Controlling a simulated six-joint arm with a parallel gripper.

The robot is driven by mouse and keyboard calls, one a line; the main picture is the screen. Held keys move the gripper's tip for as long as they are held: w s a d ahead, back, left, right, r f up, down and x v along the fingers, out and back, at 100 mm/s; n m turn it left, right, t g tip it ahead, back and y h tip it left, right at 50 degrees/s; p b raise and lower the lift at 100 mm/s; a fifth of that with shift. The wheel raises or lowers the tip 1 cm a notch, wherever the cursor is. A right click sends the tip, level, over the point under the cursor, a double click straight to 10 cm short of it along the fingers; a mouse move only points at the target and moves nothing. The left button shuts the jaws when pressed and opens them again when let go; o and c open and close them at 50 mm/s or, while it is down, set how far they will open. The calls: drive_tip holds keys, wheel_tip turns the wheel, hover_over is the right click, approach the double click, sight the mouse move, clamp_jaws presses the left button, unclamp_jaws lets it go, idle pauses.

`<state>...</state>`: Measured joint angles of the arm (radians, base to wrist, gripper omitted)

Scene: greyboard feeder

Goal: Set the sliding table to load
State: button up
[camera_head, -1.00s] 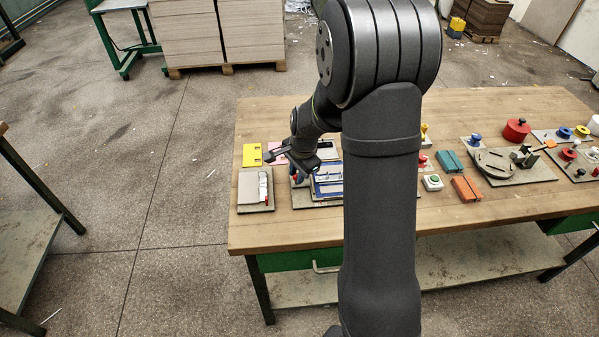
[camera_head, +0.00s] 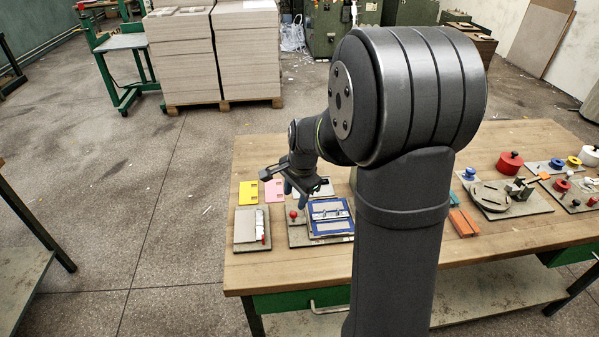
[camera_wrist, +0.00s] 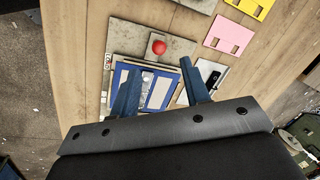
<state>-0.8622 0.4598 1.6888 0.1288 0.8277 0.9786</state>
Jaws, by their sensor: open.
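A blue-framed plate (camera_head: 330,217) with a light metal inset lies on a grey board (camera_head: 298,238) near the table's left end; it also shows in the wrist view (camera_wrist: 122,76). A red knob (camera_head: 293,214) stands on this board left of the plate and appears as a red ball in the wrist view (camera_wrist: 158,47). I cannot tell for certain which part is the sliding table. My gripper (camera_head: 290,188) is open and empty above the board's far side. Its two blue fingers in the wrist view (camera_wrist: 160,84) are spread over the plate, apart from the knob.
A grey board (camera_head: 251,228) with a light block and red-tipped part lies to the left. Yellow (camera_head: 248,193) and pink (camera_head: 274,190) cards lie behind it. Orange blocks (camera_head: 463,223) and a round fixture (camera_head: 491,195) stand to the right. My arm hides the middle of the table.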

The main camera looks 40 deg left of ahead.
wheel_tip(320, 180, up, 10)
drive_tip(key=f, duration=0.1)
hover_over(296, 213)
drive_tip(key=s+d, duration=0.2)
drive_tip(key=d, duration=0.1)
drive_tip(key=shift+w+a+r, duration=0.2)
drive_tip(key=shift+w+r, duration=0.05)
drive_tip(key=a+f, duration=0.1)
drive_tip(key=f, duration=0.4)
drive_tip(key=a+f, duration=0.1)
drive_tip(key=f, duration=0.5)
drive_tip(key=a+f, duration=0.1)
drive_tip(key=f, duration=0.5)
drive_tip(key=shift+w+f, duration=0.1)
drive_tip(key=shift+w, duration=0.3)
